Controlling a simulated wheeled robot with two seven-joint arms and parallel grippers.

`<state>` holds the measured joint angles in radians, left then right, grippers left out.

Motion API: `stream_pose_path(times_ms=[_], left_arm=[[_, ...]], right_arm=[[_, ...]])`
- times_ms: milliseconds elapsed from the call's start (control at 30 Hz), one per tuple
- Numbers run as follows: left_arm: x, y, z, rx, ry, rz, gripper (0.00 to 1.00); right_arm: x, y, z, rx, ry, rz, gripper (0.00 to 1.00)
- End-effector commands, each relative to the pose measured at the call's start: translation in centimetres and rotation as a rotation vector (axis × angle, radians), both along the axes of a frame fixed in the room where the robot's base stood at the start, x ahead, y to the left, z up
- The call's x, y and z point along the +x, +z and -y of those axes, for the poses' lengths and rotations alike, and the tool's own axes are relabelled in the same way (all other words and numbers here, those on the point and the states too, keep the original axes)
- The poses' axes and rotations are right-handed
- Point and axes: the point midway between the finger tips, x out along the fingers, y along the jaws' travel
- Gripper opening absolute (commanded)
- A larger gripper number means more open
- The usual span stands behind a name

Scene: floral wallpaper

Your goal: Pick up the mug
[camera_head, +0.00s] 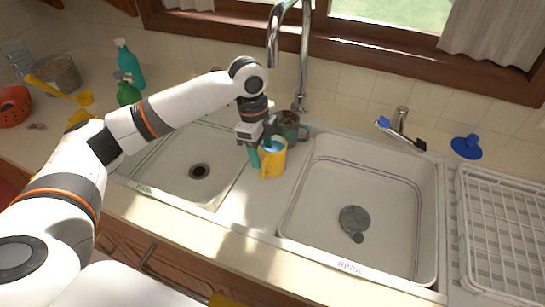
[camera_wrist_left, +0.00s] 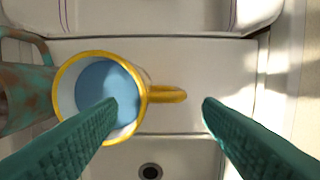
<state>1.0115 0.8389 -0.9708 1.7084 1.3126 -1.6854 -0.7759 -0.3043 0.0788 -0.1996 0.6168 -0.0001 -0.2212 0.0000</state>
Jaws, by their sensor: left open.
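A yellow mug (camera_head: 273,158) with a pale blue inside stands on the ledge between the two sink basins. In the left wrist view the yellow mug (camera_wrist_left: 68,95) shows from above, its handle pointing right. A green-brown mug (camera_head: 290,127) stands behind it, partly hidden; its handle also shows at the left of the wrist view (camera_wrist_left: 28,44). My left gripper (camera_head: 261,155) is open at the yellow mug. In the wrist view one green finger overlaps the mug's mouth and the other is right of the handle, so the handle appears between them. My right gripper is not in view.
A tall faucet (camera_head: 303,60) rises behind the mugs. The left basin (camera_head: 165,165) and right basin (camera_head: 325,200) flank the ledge; a drain plug (camera_head: 354,222) lies in the right one. A white dish rack (camera_head: 500,220) is at the right; green bottles (camera_head: 128,93) stand at the left.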

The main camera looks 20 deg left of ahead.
Motion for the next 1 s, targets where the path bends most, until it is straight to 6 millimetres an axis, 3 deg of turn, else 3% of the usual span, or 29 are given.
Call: stream_pose_path(times_ms=[300,600,900,1000], left_arm=[[-0.6,-4.2,1.0,0.001,-0.001,-0.002,0.6],[-0.5,-4.7,1.1,0.001,-0.002,-0.001,0.6],[-0.5,-4.7,1.1,0.001,-0.002,-0.001,0.11],[-0.5,-4.7,1.1,0.001,-0.001,-0.001,0.0]], right_arm=[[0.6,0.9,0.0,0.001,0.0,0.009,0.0],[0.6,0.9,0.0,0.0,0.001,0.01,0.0],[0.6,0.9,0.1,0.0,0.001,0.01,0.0],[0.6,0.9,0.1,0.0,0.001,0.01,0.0]])
